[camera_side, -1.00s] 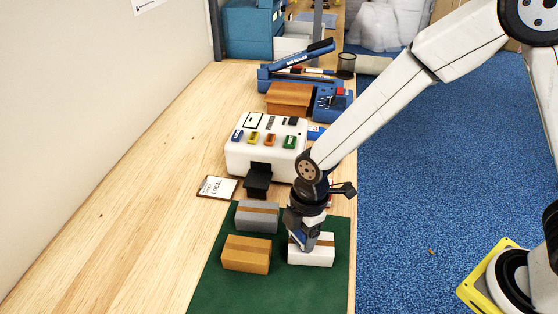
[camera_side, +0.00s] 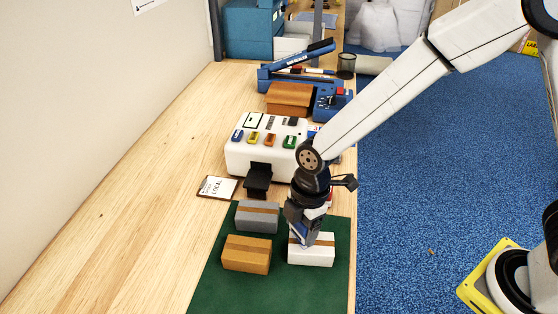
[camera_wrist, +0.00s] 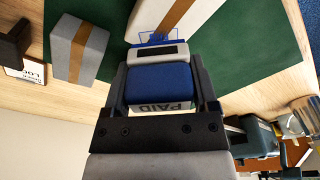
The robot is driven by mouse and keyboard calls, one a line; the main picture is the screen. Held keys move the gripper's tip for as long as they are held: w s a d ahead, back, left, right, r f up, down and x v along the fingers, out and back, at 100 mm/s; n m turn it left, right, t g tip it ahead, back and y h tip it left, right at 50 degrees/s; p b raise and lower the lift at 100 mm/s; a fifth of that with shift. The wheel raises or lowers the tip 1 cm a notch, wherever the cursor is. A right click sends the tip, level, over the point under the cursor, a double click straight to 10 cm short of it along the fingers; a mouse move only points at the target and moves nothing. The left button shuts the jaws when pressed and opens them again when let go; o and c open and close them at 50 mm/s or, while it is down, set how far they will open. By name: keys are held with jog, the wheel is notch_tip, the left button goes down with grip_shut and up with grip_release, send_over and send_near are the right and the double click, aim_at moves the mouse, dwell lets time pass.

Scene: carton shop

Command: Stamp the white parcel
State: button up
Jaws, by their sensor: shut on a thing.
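The white parcel (camera_side: 318,254), with a brown tape band, sits on the green mat (camera_side: 215,290). My gripper (camera_side: 302,236) is over its left part, pointing down. In the wrist view the fingers (camera_wrist: 161,90) are shut on a blue stamp (camera_wrist: 160,80) lettered PAID. The stamp's far end faces the white parcel (camera_wrist: 205,10) at the top. Thin blue lines in a box shape show on the parcel's face just beyond the stamp; they look like an ink mark, partly hidden. I cannot tell exactly how wide the gap between stamp and parcel is.
A grey parcel (camera_side: 257,216) and an orange-brown parcel (camera_side: 246,254) lie left of the white one. Behind are a white machine (camera_side: 240,158) with coloured keys, a LOCAL card (camera_side: 217,187) and a blue device with a brown box (camera_side: 289,97). The wooden bench is clear at left.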

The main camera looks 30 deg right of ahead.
jog(key=shift+r, duration=2.35)
